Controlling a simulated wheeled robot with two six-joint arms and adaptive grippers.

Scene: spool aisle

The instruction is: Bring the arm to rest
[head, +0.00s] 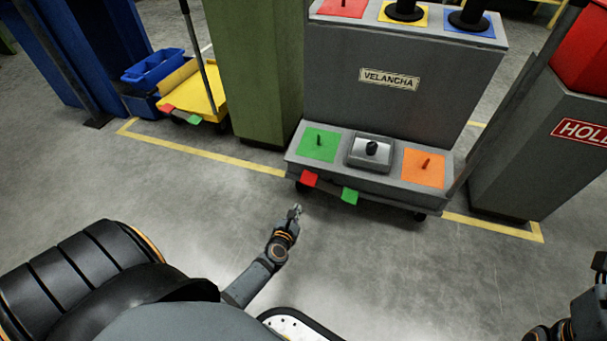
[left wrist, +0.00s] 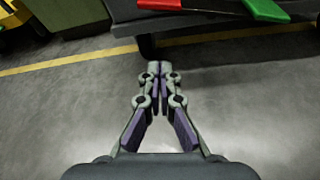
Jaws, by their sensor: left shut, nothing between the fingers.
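My left gripper (head: 296,209) reaches forward over the bare floor in the head view, just in front of the grey cart marked VELANCHA (head: 330,180). In the left wrist view its two fingers (left wrist: 160,68) meet at the tips, with nothing between them. The fingertips point toward the cart's low front edge and look apart from it. Part of my right arm (head: 585,312) shows at the lower right edge of the head view; its fingers cannot be made out.
The cart has a green pad (head: 318,151), an orange pad (head: 436,166), and red (head: 309,178) and green (head: 350,196) tabs. A grey bin (head: 517,165) stands right, a green column (head: 255,80) and yellow cart (head: 180,98) left. Floor (head: 440,280) between my arms is clear.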

